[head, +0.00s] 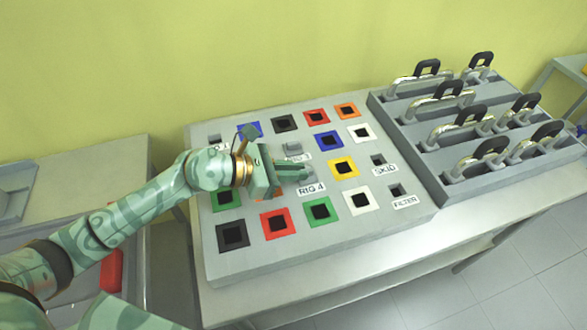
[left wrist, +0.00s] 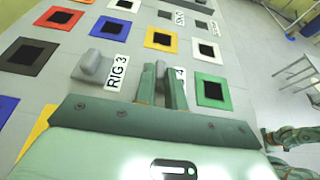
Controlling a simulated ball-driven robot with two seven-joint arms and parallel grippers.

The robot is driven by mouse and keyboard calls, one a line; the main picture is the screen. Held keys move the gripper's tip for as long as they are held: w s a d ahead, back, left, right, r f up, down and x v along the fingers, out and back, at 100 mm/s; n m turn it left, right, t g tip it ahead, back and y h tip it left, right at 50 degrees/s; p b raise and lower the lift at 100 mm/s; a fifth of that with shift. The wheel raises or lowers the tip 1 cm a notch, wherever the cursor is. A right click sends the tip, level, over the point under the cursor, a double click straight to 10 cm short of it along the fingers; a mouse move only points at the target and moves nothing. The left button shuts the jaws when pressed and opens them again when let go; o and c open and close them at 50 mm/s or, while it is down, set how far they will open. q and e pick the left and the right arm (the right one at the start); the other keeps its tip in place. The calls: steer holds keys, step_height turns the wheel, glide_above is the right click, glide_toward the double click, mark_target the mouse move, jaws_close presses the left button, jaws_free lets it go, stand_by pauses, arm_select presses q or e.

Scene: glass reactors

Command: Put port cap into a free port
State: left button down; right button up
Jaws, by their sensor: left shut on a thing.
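A grey panel (head: 290,245) carries several square ports with dark openings in coloured frames, such as yellow (head: 344,168), green (head: 319,210), red (head: 278,223) and white (head: 361,201). My left gripper (head: 303,173) is low over the panel beside the RIG 4 label. In the left wrist view its fingers (left wrist: 162,88) are close together, shut on a small grey port cap (left wrist: 162,70), mostly hidden between them. Another grey piece (head: 293,149) sits at the RIG 3 label; it also shows in the left wrist view (left wrist: 93,67). My right gripper is not in view.
Ports labelled SKID (head: 378,159) and FILTER (head: 397,189) are on the panel's right side. A grey rack (head: 425,165) with several black-handled metal pieces stands to the right. A yellow-green wall is behind.

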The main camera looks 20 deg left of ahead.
arm_select(q)
steer(key=c, duration=1.4)
jaws_free()
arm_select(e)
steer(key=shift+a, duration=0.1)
arm_select(q)
steer(key=p+v, duration=0.1)
steer(key=v, duration=1.5)
steer(key=shift+a, duration=0.2)
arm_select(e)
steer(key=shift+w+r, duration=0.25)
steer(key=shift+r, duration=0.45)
